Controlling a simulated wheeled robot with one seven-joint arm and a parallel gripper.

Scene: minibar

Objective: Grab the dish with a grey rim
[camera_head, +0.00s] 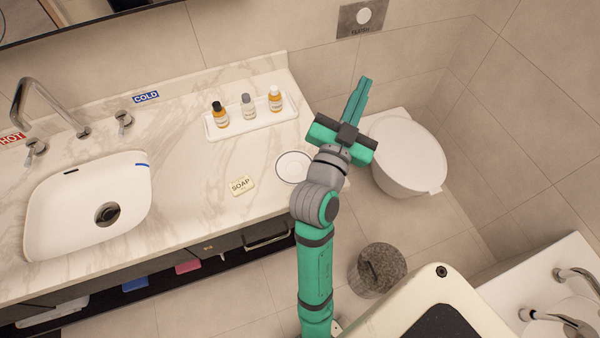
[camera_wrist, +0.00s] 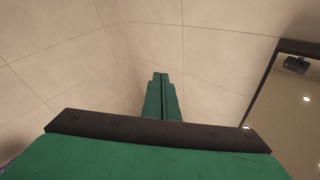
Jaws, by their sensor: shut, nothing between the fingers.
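The dish with a grey rim (camera_head: 291,168) is a small round white dish. It lies on the marble counter near its right front edge, in the head view. Part of its right side is close to or behind my arm. My gripper (camera_head: 362,82) is up and to the right of the dish, apart from it, with its fingers pointing up toward the back wall. Its green fingers are together and empty. In the wrist view the shut fingers (camera_wrist: 160,77) point at bare wall tiles, and the dish is not in that view.
A soap bar (camera_head: 242,186) lies left of the dish. A white tray (camera_head: 225,132) with three small bottles stands behind it. A sink (camera_head: 60,210) is at the left. A toilet (camera_head: 405,150) and a bin (camera_head: 377,268) are right of the counter. A mirror (camera_wrist: 290,110) shows in the wrist view.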

